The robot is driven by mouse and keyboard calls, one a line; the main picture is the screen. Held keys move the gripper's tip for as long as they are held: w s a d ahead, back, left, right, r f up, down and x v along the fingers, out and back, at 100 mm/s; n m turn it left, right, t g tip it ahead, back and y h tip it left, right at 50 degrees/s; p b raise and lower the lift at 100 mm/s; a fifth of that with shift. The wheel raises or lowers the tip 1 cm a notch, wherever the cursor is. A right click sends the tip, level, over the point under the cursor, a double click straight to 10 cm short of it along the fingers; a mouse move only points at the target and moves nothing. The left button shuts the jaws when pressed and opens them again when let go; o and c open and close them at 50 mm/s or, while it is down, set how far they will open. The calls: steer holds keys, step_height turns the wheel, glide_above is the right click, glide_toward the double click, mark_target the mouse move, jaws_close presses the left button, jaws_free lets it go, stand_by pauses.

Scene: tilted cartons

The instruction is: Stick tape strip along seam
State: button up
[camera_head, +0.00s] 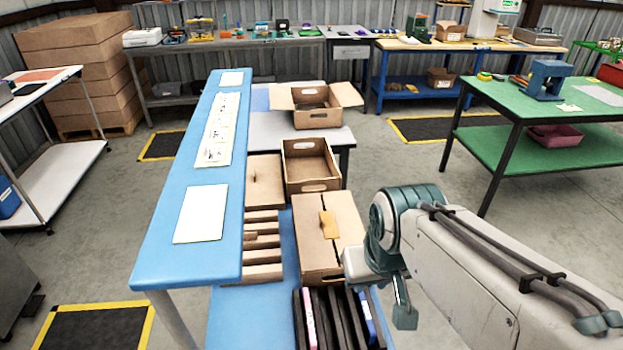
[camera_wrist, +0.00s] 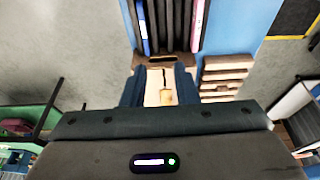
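A closed carton (camera_head: 311,258) sits on the blue lower bench, its lid seam running lengthwise. A short orange-tan tape strip (camera_head: 328,224) shows at the middle of the lid, over the seam; I cannot tell whether it is pressed flat. My gripper is to the right of the carton in the head view, partly hidden by my arm. In the wrist view my gripper (camera_wrist: 160,74) has its two dark fingers apart. I see nothing clamped between the fingers.
A black rack of upright folders (camera_head: 340,318) stands just in front of the carton.

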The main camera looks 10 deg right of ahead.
steer(key=shift+c, duration=0.8)
steer(key=g+p, duration=0.3)
steer(key=p, duration=0.3)
glide_above(323, 221)
step_height(323, 221, down, 7)
step_height(323, 221, down, 10)
steer(key=b, duration=0.6)
steer(key=shift+r+b, duration=0.15)
steer(key=shift+b, duration=0.15)
